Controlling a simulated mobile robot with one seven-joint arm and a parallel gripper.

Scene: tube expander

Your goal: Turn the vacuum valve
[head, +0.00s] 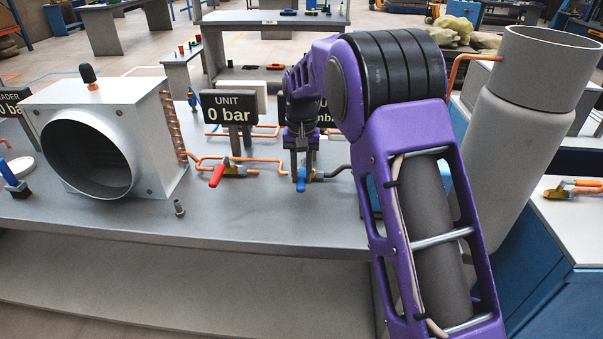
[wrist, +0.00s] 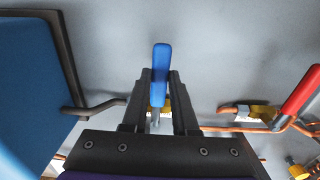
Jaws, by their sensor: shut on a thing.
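A valve with a blue handle (head: 301,184) sits on the copper and dark pipe line on the bench. Its blue handle (wrist: 161,72) also shows in the wrist view, standing between the two fingers and pointing away from my wrist. My gripper (head: 300,177) points down over this valve, and it also shows in the wrist view (wrist: 160,88). Its fingers are shut on the blue handle, one on each side. The valve body is mostly hidden behind the fingers. No label on this valve can be read.
A red-handled valve (head: 219,172) stands close to the left, also in the wrist view (wrist: 300,92). A "UNIT 0 bar" sign (head: 230,107) is behind it. My arm partly hides another sign. A metal box with a round opening (head: 104,140) stands left; a grey cylinder (head: 500,150) stands right.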

